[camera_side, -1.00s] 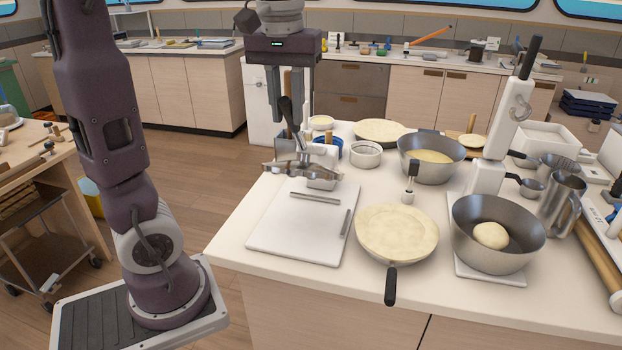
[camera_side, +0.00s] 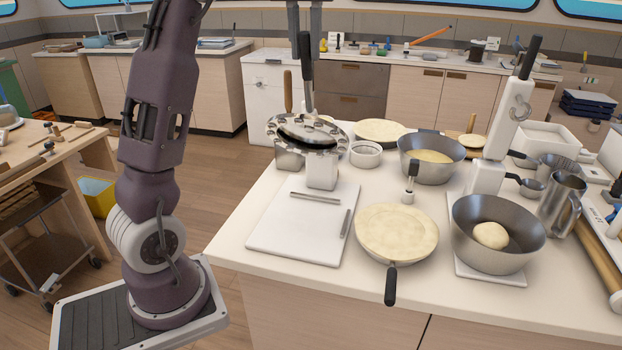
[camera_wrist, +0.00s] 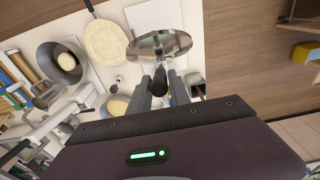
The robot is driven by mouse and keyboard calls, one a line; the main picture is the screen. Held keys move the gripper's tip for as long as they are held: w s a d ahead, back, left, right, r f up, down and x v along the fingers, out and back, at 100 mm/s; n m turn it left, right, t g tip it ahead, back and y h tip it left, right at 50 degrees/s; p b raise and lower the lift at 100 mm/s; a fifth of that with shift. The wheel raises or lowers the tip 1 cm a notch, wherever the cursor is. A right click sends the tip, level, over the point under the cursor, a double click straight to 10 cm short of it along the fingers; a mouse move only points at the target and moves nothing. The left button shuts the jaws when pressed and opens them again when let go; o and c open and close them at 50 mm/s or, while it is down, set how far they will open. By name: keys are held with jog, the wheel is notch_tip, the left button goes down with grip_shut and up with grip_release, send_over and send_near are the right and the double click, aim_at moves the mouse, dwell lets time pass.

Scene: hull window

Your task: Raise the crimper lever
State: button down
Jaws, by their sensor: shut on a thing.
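The crimper (camera_side: 322,172) stands behind the white board, with a white base and a round metal head with a scalloped rim. Its lever (camera_side: 306,85) has a black handle that points nearly straight up. The round head is tilted so its face shows. My gripper (camera_side: 305,32) is at the top edge of the side view, mostly cut off, with its fingertips at the lever's top end. In the wrist view my gripper (camera_wrist: 161,82) has the black lever end (camera_wrist: 160,76) between its fingers. The round head (camera_wrist: 160,44) lies beyond them.
A white board (camera_side: 290,225) with metal bars lies in front of the crimper. A pie pan (camera_side: 397,232), a small bowl (camera_side: 366,154) and a pot (camera_side: 432,160) stand to its right. A wooden handle (camera_side: 288,92) stands upright close behind the lever.

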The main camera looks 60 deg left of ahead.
jog(key=shift+w+a+r, duration=0.25)
jog(key=shift+w+a, duration=0.25)
jog(key=shift+a, duration=0.1)
jog(key=c, duration=1.2)
grip_release()
jog(key=shift+d, duration=0.1)
jog(key=shift+s+d, duration=0.1)
jog(key=s+d+f, duration=0.2)
jog(key=s+d, duration=0.3)
jog(key=shift+s+d, duration=0.3)
jog(key=s+d+f+m+t, duration=0.4)
jog(key=s+d+f+m, duration=0.5)
jog(key=s+d+f, duration=0.4)
jog(key=s+d, duration=0.1)
jog(key=d, duration=0.2)
jog(key=shift+s+d+f+t+h, duration=0.2)
jog(key=shift+d+t+h, duration=0.1)
jog(key=shift+t, duration=0.1)
